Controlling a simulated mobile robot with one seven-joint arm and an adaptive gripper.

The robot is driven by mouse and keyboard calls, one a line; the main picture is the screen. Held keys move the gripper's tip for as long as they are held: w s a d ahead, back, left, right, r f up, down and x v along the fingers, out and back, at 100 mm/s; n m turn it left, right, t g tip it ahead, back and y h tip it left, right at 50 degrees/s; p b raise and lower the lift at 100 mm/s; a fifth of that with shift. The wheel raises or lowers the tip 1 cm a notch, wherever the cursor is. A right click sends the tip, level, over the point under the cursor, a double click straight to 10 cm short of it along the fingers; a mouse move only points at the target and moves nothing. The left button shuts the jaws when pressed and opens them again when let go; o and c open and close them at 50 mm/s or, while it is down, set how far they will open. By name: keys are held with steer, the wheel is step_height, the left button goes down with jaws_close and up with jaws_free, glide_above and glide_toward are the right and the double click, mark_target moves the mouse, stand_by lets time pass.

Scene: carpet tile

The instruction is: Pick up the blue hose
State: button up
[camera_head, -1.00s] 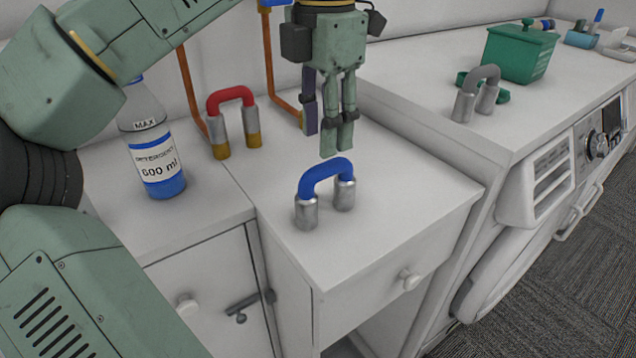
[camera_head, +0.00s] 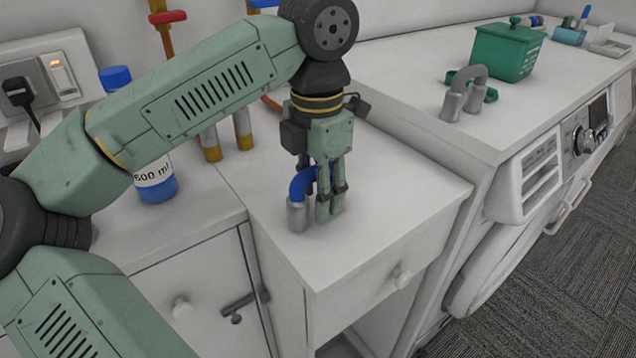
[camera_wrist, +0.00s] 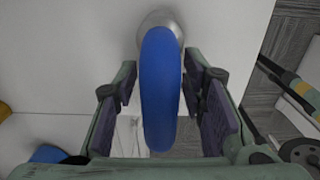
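The blue hose (camera_head: 301,184) is a short arch with silver metal ends, standing on the white cabinet top. In the wrist view the blue hose (camera_wrist: 160,90) runs up the middle, with one round metal end (camera_wrist: 161,19) at the top. My gripper (camera_head: 330,212) points down over the hose and hides its right part in the head view. In the wrist view my gripper (camera_wrist: 160,95) is open, with a finger on each side of the hose and narrow gaps visible between the pads and the hose.
A detergent bottle (camera_head: 157,186) stands left, partly behind my arm. Brass-and-silver ends (camera_head: 211,143) of another hose stand behind. A grey hose (camera_head: 468,88) and a green box (camera_head: 508,52) sit on the right counter. The cabinet top's front right is clear.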

steer(key=shift+c, duration=0.2)
jaws_close()
stand_by(0.6)
